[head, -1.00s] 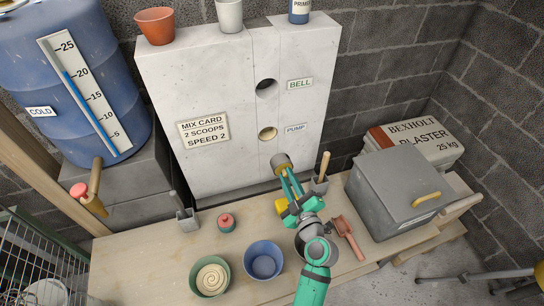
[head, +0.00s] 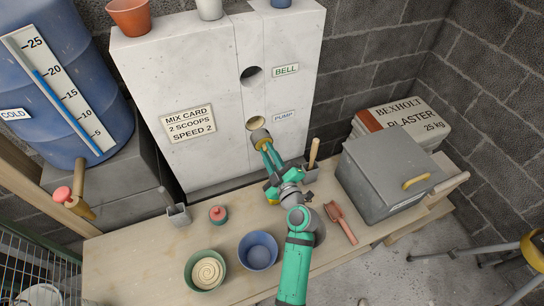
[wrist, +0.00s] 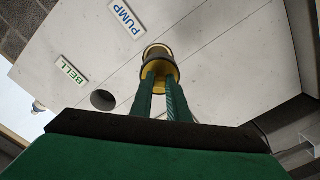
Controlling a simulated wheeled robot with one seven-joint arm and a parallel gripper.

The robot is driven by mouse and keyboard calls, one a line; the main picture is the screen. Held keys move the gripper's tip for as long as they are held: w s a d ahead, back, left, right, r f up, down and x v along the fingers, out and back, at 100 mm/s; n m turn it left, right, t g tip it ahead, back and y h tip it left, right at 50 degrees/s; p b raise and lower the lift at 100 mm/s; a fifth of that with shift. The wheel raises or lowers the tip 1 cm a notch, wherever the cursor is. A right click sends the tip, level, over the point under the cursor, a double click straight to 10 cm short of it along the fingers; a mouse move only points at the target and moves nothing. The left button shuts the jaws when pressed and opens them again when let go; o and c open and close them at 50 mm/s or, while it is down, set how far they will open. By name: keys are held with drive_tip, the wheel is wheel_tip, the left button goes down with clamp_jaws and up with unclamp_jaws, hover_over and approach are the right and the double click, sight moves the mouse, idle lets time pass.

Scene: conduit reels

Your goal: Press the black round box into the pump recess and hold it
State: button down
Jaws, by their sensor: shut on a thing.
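In the wrist view my gripper's green fingers (wrist: 160,78) hold the box (wrist: 158,54), dark with a yellow rim, in front of the panel. There the box hides the recess. I cannot tell whether the box touches the panel or has entered the recess. The PUMP label (head: 284,117) is right of the recess.
The empty bell hole (head: 252,76) is above. On the bench (head: 135,254) stand a green bowl (head: 207,270), a blue bowl (head: 258,251), a small red-topped pot (head: 217,214) and a red scoop (head: 340,222). A grey lidded bin (head: 384,175) stands at right.

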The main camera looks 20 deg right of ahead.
sight(264, 141)
drive_tip(key=w, duration=0.2)
drive_tip(key=shift+w+d, duration=0.25)
drive_tip(key=shift+w, duration=0.05)
drive_tip(key=shift+w+a, duration=0.15)
drive_tip(key=shift+w, duration=0.45)
drive_tip(key=shift+w+a, duration=0.15)
drive_tip(key=shift+w, duration=0.45)
drive_tip(key=shift+d, duration=0.15)
drive_tip(key=shift+d, duration=0.1)
drive_tip(key=shift+w+f, duration=0.1)
drive_tip(key=shift+w, duration=0.2)
